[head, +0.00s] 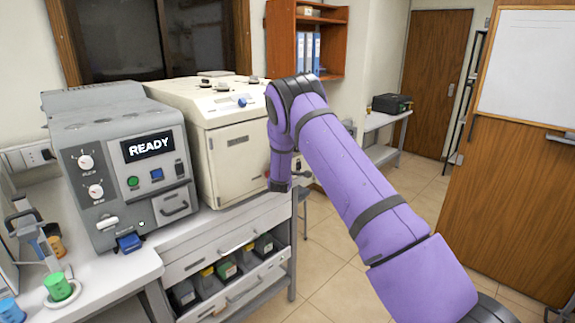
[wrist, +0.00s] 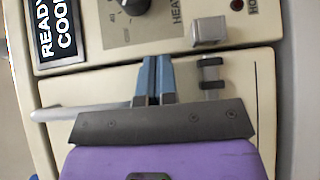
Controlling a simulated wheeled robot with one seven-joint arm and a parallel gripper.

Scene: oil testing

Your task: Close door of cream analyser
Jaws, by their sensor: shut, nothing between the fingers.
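The cream analyser (head: 235,150) stands on the bench right of the grey machine in the head view. In the wrist view its cream door (wrist: 240,85) lies below a control panel (wrist: 165,35), with a narrow seam between them. I cannot tell whether the door is fully flush. A pale bar-like handle (wrist: 55,114) shows at the left, partly hidden by my gripper. My gripper (wrist: 152,62) is shut and empty, with its blue-grey fingertips over the door near the seam; contact is unclear. In the head view my arm hides the analyser's right side and the fingertips.
The grey machine (head: 125,165) reads READY and sits close on the left. Drawers and bins (head: 230,270) are below the bench top. A display (wrist: 58,30), a knob (wrist: 135,5) and a metal latch (wrist: 209,31) are near my fingers. Open floor (head: 320,230) lies right of the bench.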

